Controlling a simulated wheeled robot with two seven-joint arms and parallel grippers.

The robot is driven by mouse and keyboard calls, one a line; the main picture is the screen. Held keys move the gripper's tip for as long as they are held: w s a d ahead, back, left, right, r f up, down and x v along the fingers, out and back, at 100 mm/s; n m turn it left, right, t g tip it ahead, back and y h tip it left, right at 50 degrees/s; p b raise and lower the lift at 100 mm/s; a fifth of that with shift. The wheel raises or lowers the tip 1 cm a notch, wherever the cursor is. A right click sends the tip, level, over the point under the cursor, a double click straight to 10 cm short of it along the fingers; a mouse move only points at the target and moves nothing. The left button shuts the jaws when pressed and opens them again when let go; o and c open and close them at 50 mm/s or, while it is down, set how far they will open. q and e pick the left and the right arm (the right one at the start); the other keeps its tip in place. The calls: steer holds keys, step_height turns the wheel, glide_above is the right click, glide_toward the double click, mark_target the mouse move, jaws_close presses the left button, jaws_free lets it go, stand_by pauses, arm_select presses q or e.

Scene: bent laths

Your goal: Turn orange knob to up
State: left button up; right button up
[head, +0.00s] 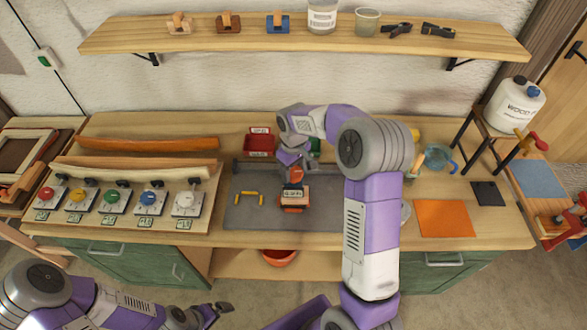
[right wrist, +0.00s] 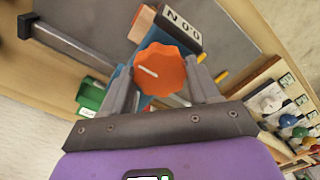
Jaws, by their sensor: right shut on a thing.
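The orange knob (right wrist: 160,72) sits between the fingers of my right gripper (right wrist: 160,88) in the right wrist view. A short white line on the knob's face lies left of its middle there. A blue part shows behind the knob, and a label card (right wrist: 181,24) lies beyond it. In the head view my right gripper (head: 293,178) is over the grey mat, shut on the knob, just behind the labelled block (head: 293,193). The wrist hides part of the knob there. My left gripper (head: 216,311) is low at the front left, apart from everything; its jaws are unclear.
A row of panels with coloured knobs (head: 112,196) stands left on the bench. Yellow handles (head: 249,196) lie on the grey mat (head: 245,216). A red bin (head: 259,143) and green bin (right wrist: 91,94) stand behind. An orange sheet (head: 444,218) lies right.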

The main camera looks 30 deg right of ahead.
mark_target(294, 171)
steer(key=o, duration=1.1)
steer(key=shift+c, duration=0.2)
step_height(294, 171, up, 8)
steer(key=shift+f, duration=0.2)
